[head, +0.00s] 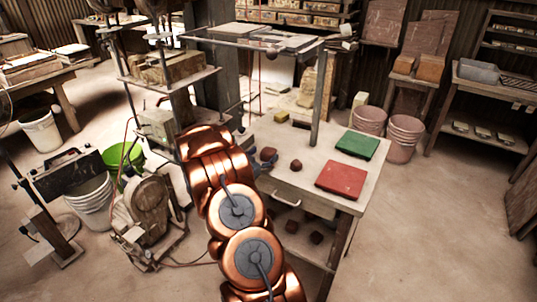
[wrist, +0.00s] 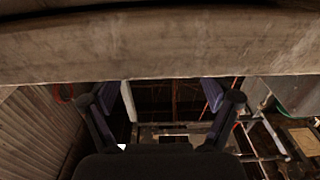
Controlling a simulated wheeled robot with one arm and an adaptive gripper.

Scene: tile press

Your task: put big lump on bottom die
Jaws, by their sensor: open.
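Two dark reddish-brown lumps lie on the worktable (head: 330,205) in the head view. The left lump (head: 268,153) looks a little larger and is close beside my gripper (head: 262,166); the smaller lump (head: 296,165) lies to its right. My gripper is at the table's left side, partly hidden behind my copper arm. In the wrist view my gripper (wrist: 170,93) has its fingers spread with nothing between them. A pale edge or beam fills the top of that view, and no lump shows there. I cannot clearly pick out the bottom die.
A red square (head: 341,180) and a green square (head: 357,145) lie on the table's right side. A small yellow block (head: 282,117) is near the back. A metal post (head: 320,100) rises from the table. Pink buckets (head: 404,135) stand behind it. More lumps sit on the lower shelf.

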